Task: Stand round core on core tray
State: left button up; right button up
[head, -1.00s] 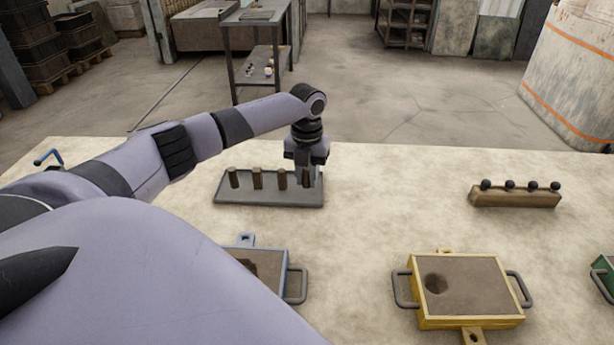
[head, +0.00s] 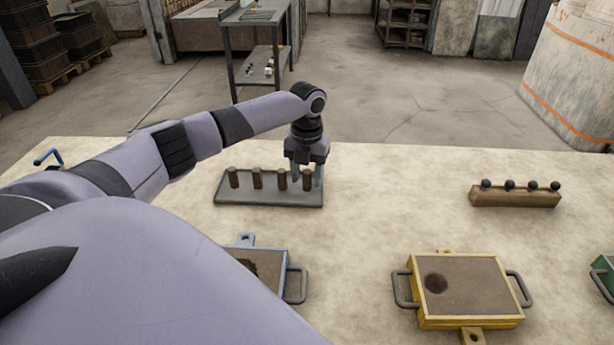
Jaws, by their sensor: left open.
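The core tray (head: 270,200) is a flat grey tray on the pale table. Several brown cores stand upright on it in a row, from the leftmost core (head: 233,178) to the rightmost core (head: 307,180). At this size I cannot tell which of them is the round core. My left gripper (head: 307,181) points down over the right end of the tray. Its fingers are open, one on either side of the rightmost core, which stands on the tray. My right gripper is not in view.
A blue-framed mould box (head: 296,270), partly hidden by my left arm, and a yellow-framed sand box (head: 413,308) stand at the front. A green box (head: 603,272) shows at the right edge. A wooden block with black knobs (head: 515,198) lies at right. The table between is clear.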

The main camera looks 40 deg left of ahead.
aim_at(307, 171)
pick_arm(q)
notch_tip(307, 171, up, 11)
dwell(0.3)
jog(key=shift+f, duration=0.1)
dwell(0.4)
